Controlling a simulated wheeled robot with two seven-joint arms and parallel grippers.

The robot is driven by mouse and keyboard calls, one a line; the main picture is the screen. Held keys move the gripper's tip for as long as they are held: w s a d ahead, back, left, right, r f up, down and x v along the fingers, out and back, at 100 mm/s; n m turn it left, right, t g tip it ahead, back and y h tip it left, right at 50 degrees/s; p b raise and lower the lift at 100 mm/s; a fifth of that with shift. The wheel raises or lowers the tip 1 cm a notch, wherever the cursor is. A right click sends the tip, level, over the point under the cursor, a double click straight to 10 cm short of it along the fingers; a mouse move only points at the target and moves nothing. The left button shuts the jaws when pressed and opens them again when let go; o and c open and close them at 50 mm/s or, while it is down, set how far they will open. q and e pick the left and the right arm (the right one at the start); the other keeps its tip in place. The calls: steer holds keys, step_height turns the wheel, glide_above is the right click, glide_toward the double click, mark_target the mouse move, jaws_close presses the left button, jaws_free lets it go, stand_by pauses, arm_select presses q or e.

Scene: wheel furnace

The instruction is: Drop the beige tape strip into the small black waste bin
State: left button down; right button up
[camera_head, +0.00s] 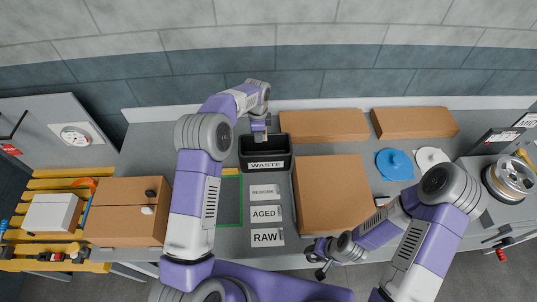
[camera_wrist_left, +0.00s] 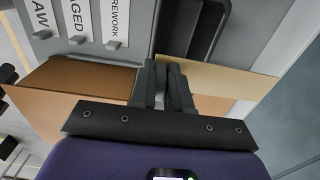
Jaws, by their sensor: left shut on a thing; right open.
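The small black waste bin (camera_head: 265,155), labelled WASTE, stands at the back middle of the bench. My left gripper (camera_head: 260,136) is over its back left part in the head view; its height above the rim is hard to judge. The bin's dark opening (camera_wrist_left: 188,30) also shows past the fingertips in the left wrist view. My right gripper (camera_head: 320,262) is open near the bench's front edge, in front of the large cardboard box.
A large cardboard box (camera_head: 332,195) stands right of the bin, with a lower box (camera_head: 325,125) behind it. REWORK, AGED and RAW label plates (camera_head: 266,213) lie in front of the bin. Blue (camera_head: 395,164) and white round parts sit at the right.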

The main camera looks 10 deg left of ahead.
arm_select(q)
steer(key=shift+f+b, duration=0.9)
steer(key=shift+f, duration=1.05)
steer(key=shift+w, duration=0.1)
steer(key=c, duration=1)
jaws_free()
steer(key=shift+r, duration=0.1)
step_height(320, 180, up, 8)
steer(key=shift+f, duration=0.25)
